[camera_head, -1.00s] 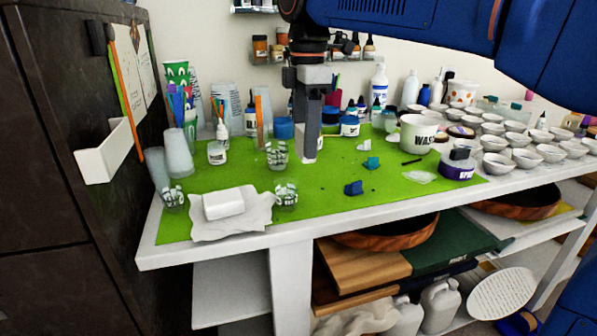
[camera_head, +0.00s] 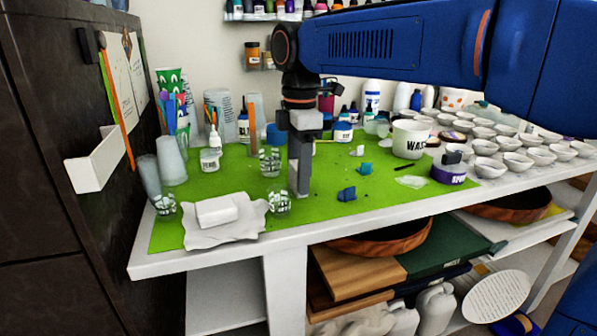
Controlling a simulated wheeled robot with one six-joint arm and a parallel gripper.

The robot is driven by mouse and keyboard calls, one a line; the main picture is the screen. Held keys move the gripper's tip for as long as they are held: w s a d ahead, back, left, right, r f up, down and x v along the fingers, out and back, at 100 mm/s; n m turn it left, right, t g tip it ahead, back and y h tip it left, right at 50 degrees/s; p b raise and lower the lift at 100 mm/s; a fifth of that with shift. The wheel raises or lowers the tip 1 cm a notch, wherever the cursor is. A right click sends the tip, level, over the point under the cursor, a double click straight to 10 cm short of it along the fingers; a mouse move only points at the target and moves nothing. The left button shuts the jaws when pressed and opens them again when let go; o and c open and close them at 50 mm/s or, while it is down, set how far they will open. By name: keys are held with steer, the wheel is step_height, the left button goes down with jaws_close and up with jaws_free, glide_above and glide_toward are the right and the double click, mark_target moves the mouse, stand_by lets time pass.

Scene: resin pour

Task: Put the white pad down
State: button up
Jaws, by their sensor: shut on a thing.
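My gripper (camera_head: 300,180) points straight down over the front middle of the green mat (camera_head: 335,195). It is shut on the white pad (camera_head: 303,191), of which only a small pale bit shows at the fingertips; the fingers hide the rest. I cannot tell whether the pad touches the mat. A small clear cup with pale pieces (camera_head: 279,201) stands just left of the fingertips.
A white block (camera_head: 217,211) lies on a crumpled white cloth (camera_head: 226,236) at the front left. Another clear cup (camera_head: 270,161) stands behind left. Blue-green scraps (camera_head: 347,194) lie to the right, near a white tub (camera_head: 411,139).

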steer(key=o, duration=1.4)
step_height(320, 180, up, 12)
steer(key=shift+d+r, duration=0.1)
steer(key=shift+r, duration=0.05)
